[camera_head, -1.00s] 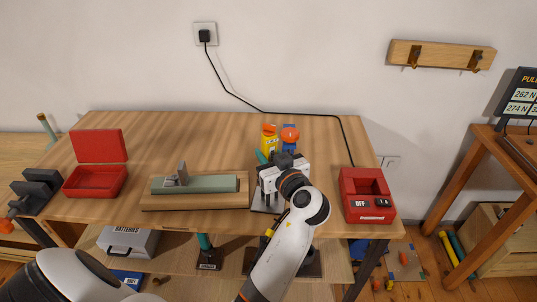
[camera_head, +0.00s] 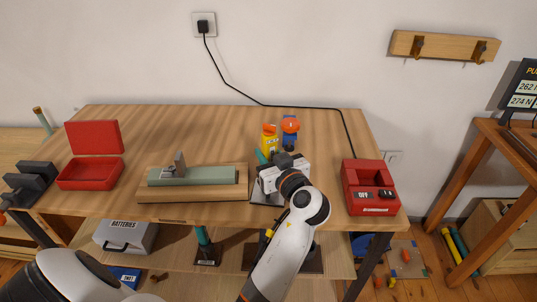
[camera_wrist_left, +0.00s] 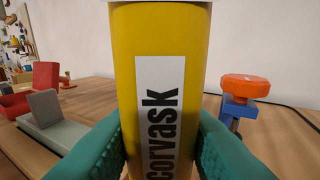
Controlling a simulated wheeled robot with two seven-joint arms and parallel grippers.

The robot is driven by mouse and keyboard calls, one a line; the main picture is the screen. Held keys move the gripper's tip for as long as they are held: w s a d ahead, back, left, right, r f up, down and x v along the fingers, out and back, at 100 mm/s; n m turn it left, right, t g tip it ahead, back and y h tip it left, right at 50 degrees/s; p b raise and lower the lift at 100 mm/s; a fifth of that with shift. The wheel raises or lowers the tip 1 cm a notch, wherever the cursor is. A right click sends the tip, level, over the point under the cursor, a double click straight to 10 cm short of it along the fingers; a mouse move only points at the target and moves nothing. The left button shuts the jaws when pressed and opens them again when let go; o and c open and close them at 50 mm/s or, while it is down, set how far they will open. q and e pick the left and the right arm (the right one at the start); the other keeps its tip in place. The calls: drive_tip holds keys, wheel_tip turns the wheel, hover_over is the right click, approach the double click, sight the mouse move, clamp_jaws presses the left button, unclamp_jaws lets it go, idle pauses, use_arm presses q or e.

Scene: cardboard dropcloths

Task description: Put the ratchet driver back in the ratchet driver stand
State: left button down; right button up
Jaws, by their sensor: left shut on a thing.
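My left gripper (camera_head: 272,157) is over the workbench's front part, right of its middle. Its teal fingers are shut on a yellow container (camera_wrist_left: 160,60), one on each side. It is marked "corvask" and fills the middle of the left wrist view; its top is cut off there. In the head view the yellow container (camera_head: 269,137) stands upright in front of the gripper, with an orange top. I cannot tell which object is the ratchet driver. A teal-handled tool (camera_head: 203,238) stands in a dark labelled holder (camera_head: 207,256) on the lower shelf; its label is unreadable. My right gripper is out of view.
A blue fixture with an orange knob (camera_head: 290,125) is close right of the container. A red switch box (camera_head: 369,180), a green block on a wooden board (camera_head: 195,196) and an open red case (camera_head: 92,175) are on the bench. The bench's back middle is clear.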

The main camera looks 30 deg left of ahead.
use_arm(q)
drive_tip(key=shift+f, duration=0.3)
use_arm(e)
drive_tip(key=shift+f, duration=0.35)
use_arm(q)
drive_tip(key=c, duration=1)
unclamp_jaws()
drive_tip(key=shift+f, duration=0.1)
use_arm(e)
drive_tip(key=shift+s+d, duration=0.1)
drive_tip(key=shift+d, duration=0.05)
